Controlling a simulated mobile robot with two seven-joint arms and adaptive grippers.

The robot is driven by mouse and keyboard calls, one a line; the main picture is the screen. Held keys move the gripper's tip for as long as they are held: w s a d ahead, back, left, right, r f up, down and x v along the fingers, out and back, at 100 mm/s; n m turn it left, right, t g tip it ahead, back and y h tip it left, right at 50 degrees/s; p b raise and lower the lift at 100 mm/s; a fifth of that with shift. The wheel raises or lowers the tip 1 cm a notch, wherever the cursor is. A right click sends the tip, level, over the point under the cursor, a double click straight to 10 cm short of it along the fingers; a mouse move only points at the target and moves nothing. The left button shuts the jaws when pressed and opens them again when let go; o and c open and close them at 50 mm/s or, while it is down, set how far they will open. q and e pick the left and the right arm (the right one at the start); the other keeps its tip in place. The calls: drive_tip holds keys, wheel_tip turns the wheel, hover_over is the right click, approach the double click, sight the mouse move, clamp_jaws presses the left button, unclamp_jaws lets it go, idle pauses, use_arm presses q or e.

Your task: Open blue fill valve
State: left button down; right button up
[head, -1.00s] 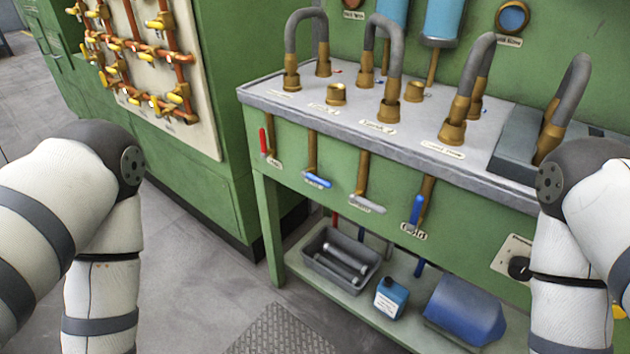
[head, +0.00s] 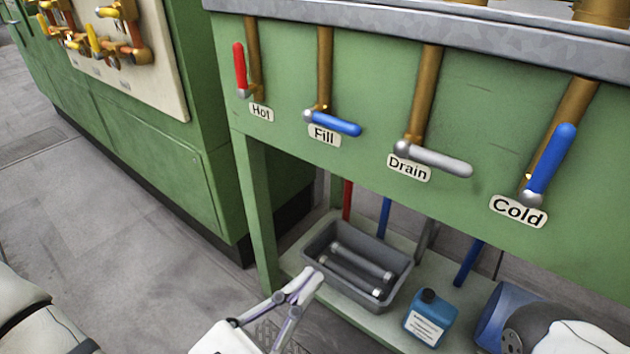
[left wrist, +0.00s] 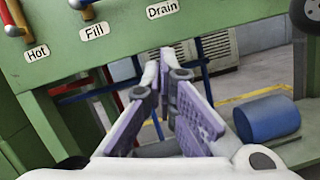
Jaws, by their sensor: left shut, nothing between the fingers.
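The blue Fill valve handle (head: 338,125) lies nearly level, pointing right from its silver pivot, at the foot of a brass pipe on the green panel. The Fill label (head: 324,135) is just below it. In the left wrist view the Fill label (left wrist: 95,30) shows at upper left, with the valve's silver pivot at the top edge. My left gripper (head: 314,277) is below and slightly left of the Fill valve, apart from it, in front of the lower shelf. Its fingers are shut and empty, and they show in the left wrist view (left wrist: 165,62). My right gripper is hidden.
The upright red Hot handle (head: 240,70) is left of Fill. The grey Drain handle (head: 440,160) and raised blue Cold handle (head: 550,160) are to its right. A grey bin (head: 320,240) and blue bottle (head: 431,318) stand on the lower shelf. A table leg (head: 257,215) is at left.

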sight(339, 131)
use_arm(q)
drive_tip(key=w+a+r+n+t+b, duration=0.1)
drive_tip(key=w+a+r+n+t, duration=0.2)
drive_tip(key=a+r+n+t, duration=0.1)
drive_tip(key=shift+w+h+b, duration=0.15)
drive_tip(key=shift+h+b, duration=0.25)
use_arm(e)
drive_tip(key=f, duration=0.3)
drive_tip(key=shift+w+a, duration=0.1)
drive_tip(key=shift+a, duration=0.1)
use_arm(q)
drive_tip(key=shift+w, duration=0.1)
drive_tip(key=x, duration=1.3)
drive_tip(key=shift+w+d+r, duration=0.1)
drive_tip(key=shift+w+r, duration=0.15)
use_arm(e)
drive_tip(key=shift+w+r, duration=0.1)
drive_tip(key=shift+r, duration=0.1)
